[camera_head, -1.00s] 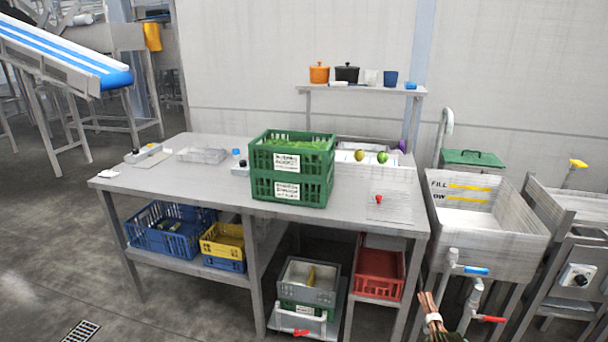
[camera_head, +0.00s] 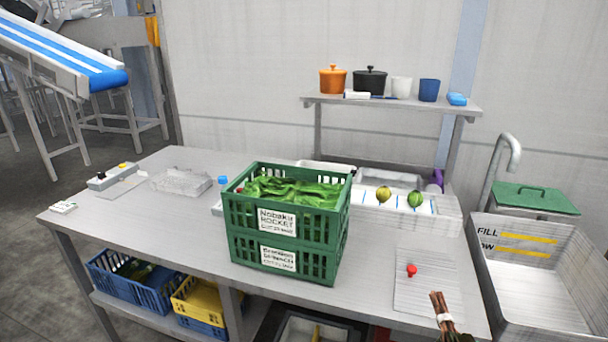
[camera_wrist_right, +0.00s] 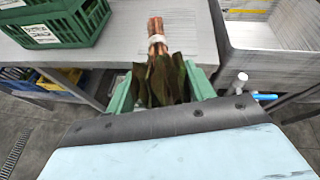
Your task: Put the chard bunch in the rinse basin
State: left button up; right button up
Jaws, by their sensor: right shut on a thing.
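The chard bunch (camera_head: 443,316) shows at the bottom edge of the head view, with reddish stalks and a white band. In the right wrist view the chard bunch (camera_wrist_right: 157,70) has its stalks pointing away and dark green leaves toward me. My right gripper (camera_wrist_right: 160,88) is shut on it, with green fingers on either side of the leaves. The rinse basin (camera_head: 540,268) stands to the right of the table, marked FILL, and looks empty. It also shows in the right wrist view (camera_wrist_right: 262,36), to the right of the bunch. My left gripper is not in view.
Stacked green crates (camera_head: 285,222) of leaves stand on the steel table (camera_head: 190,227). A ribbed mat (camera_head: 425,280) with a red item (camera_head: 411,270) lies near the table's right end. A tap (camera_head: 502,160) and a green lid (camera_head: 535,197) are behind the basin. A blue-handled valve (camera_wrist_right: 264,97) is below it.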

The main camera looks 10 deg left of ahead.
aim_at(181, 185)
jog(key=u, duration=2.25)
jog(key=i, duration=2.2)
jog(key=z, duration=0.7)
